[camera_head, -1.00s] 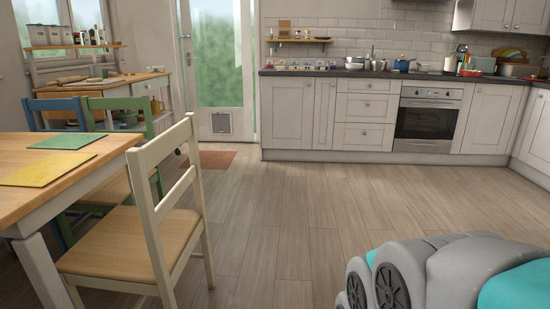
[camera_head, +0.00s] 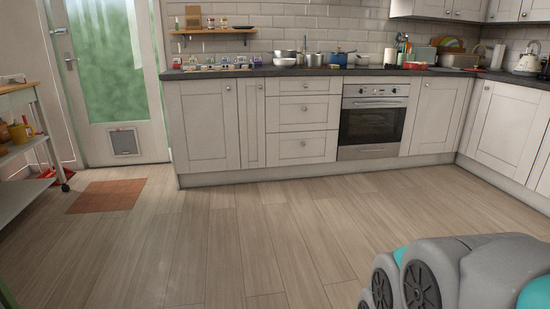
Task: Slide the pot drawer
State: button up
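A stack of white-grey drawers stands in the base units, left of the oven. It has a shallow top drawer (camera_head: 303,86), a middle drawer (camera_head: 303,114) and a deeper bottom drawer (camera_head: 303,147). Each has a round knob and all look shut. I cannot tell which one is the pot drawer. They are across the floor, well ahead of me. My folded grey and teal arm shows at the lower right. My gripper is not in view.
The wooden floor (camera_head: 250,235) ahead is clear. A built-in oven (camera_head: 372,122) is right of the drawers. Pots, including a blue pot (camera_head: 338,58), stand on the slate worktop (camera_head: 270,71).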

aim_at(291, 149)
jog(key=i, duration=2.15)
jog(key=i+u, duration=0.1)
jog(key=i, duration=0.75)
jog(key=i+l+u, duration=0.15)
jog(key=i, duration=0.7)
